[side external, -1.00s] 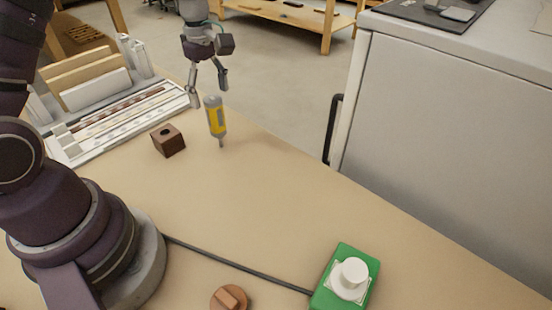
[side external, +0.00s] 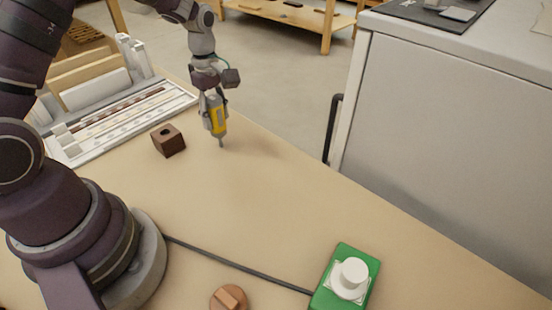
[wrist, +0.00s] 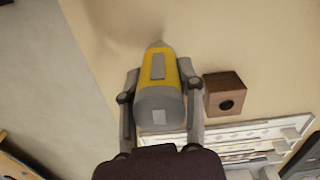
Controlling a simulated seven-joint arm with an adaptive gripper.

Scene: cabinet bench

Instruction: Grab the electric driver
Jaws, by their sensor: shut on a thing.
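The electric driver (side external: 218,121) is yellow and grey and stands upright, tip down, near the far edge of the bench in the side view. My gripper (side external: 213,108) is above and around it, with its fingers on both sides of the body. In the wrist view the driver (wrist: 158,88) lies between the two fingers of my gripper (wrist: 160,85), which are closed against its sides. The driver's thin tip points down at the bench; whether it touches the top is hard to tell.
A dark brown block with a hole (side external: 168,140) stands just left of the driver, and it also shows in the wrist view (wrist: 216,84). A white rack (side external: 120,125) is further left. A green box with a white knob (side external: 335,297) and a round wooden piece (side external: 214,301) are at the front. The middle bench is clear.

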